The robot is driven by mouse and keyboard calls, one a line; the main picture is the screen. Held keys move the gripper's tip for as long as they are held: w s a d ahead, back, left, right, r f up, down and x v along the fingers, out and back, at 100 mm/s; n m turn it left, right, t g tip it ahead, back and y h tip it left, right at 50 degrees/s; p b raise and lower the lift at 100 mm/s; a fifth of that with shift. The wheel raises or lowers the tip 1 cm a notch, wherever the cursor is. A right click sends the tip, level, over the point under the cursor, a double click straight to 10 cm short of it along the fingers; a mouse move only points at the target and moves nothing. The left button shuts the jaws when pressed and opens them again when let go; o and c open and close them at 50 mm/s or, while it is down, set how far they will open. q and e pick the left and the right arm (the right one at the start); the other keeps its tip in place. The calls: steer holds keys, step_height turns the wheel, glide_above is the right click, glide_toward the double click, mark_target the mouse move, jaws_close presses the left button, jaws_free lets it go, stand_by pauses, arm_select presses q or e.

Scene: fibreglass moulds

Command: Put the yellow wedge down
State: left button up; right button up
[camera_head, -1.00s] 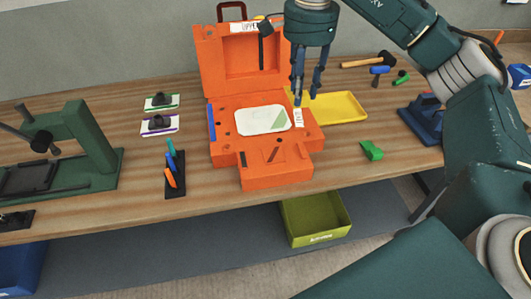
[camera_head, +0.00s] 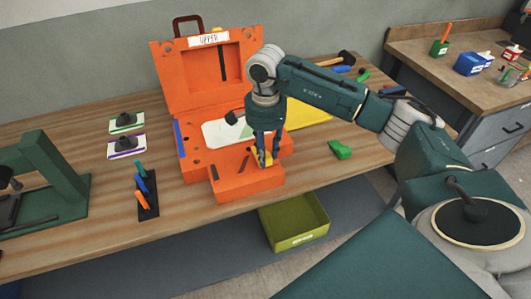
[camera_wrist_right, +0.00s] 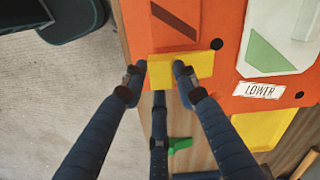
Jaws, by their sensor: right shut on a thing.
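My right gripper (camera_head: 264,153) points down at the near right part of the open orange mould (camera_head: 238,188). It is shut on the yellow wedge (camera_head: 262,160), a small piece mostly hidden by the fingers in the head view. In the right wrist view the yellow wedge (camera_wrist_right: 180,69) spans between the two fingertips (camera_wrist_right: 157,76), against the orange face of the mould's lower half, beside a dark slot. I cannot tell whether the wedge touches the orange surface. My left gripper is not in view.
The mould's lid stands upright with an "UPPER" label (camera_head: 208,39). A tool holder (camera_head: 146,192) stands left of the mould. An olive bin (camera_head: 295,225) sits below the table.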

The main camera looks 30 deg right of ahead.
steer(key=shift+f, duration=0.65)
steer(key=o, duration=0.7)
steer(key=shift+f, duration=0.2)
steer(key=o, duration=0.4)
steer(key=shift+r, duration=0.1)
steer(key=shift+o, duration=0.2)
steer(key=shift+r, duration=0.1)
step_height(320, 180, up, 12)
steer(key=b, duration=0.3)
